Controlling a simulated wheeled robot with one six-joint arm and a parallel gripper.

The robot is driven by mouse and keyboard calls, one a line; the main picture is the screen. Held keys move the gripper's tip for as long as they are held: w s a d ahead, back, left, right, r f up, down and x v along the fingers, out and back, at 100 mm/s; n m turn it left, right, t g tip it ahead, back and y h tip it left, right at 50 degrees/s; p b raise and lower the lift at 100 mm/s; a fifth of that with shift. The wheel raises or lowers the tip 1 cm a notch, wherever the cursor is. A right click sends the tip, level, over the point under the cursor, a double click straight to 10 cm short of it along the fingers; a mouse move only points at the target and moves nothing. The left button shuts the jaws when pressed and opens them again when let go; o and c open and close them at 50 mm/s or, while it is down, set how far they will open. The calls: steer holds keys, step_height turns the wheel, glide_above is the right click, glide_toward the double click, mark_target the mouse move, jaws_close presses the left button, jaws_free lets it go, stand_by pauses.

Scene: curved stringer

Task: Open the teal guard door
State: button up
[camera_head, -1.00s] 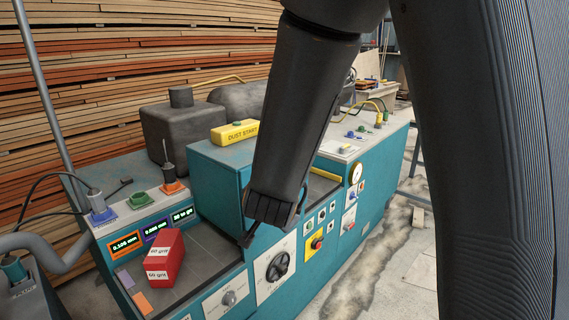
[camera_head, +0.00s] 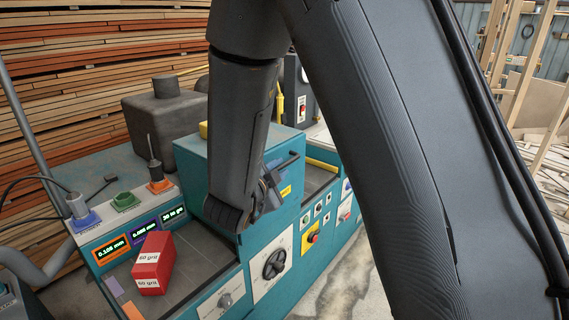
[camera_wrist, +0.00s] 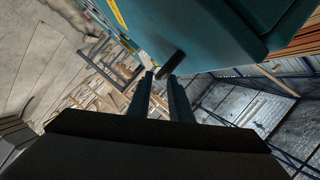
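The teal guard door (camera_head: 283,205) is the upper teal housing front on the machine. It looks shut, but my arm hides much of it. A dark bar handle (camera_head: 284,160) sticks out from it above a yellow label. My gripper (camera_head: 274,187) is beside this face, just below the handle, partly hidden by my wrist. In the wrist view, my gripper's two fingers (camera_wrist: 160,77) are apart with an empty gap between them. The end of the dark handle (camera_wrist: 171,64) shows just beyond the fingertips, against the teal surface (camera_wrist: 205,30). Whether a finger touches it I cannot tell.
A red grit box (camera_head: 153,263) stands on the lower bed at the left. A black rotary knob (camera_head: 274,264) and several switches sit on the front panel below. A dark motor housing (camera_head: 165,112) stands behind. Open floor lies in front of the machine.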

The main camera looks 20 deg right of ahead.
mark_target(282, 167)
steer(key=shift+p+x, duration=0.45)
steer(key=shift+x, duration=1.55)
jaws_close()
